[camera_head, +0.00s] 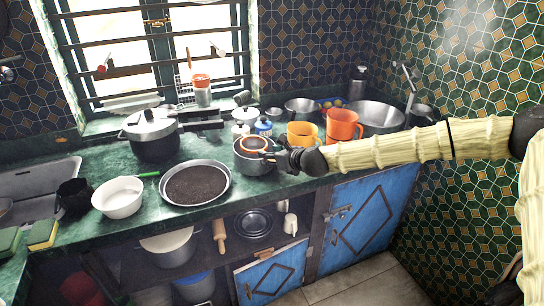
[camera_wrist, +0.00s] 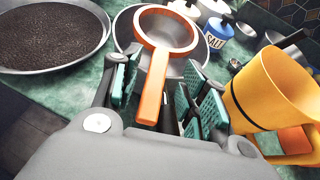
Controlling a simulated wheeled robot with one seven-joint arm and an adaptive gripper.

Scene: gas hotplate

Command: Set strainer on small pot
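The strainer has an orange rim and handle; in the wrist view the strainer (camera_wrist: 155,86) lies over the mouth of the small grey metal pot (camera_wrist: 128,27). In the head view the strainer (camera_head: 252,143) shows at the top of the small pot (camera_head: 252,166), near the counter's front edge. Its rim looks roughly level there, but the contact with the pot is not clear. My gripper (camera_wrist: 164,75) is open, with its teal-padded fingers on either side of the orange handle and gaps between. In the head view my gripper (camera_head: 284,160) is just right of the pot.
A yellow mug (camera_wrist: 268,88) stands close to the right of my gripper, with an orange mug (camera_head: 343,125) beyond it. A pan with dark contents (camera_head: 197,184) lies left of the pot. A salt jar (camera_head: 263,127) stands behind. A white bowl (camera_head: 118,197) is further left.

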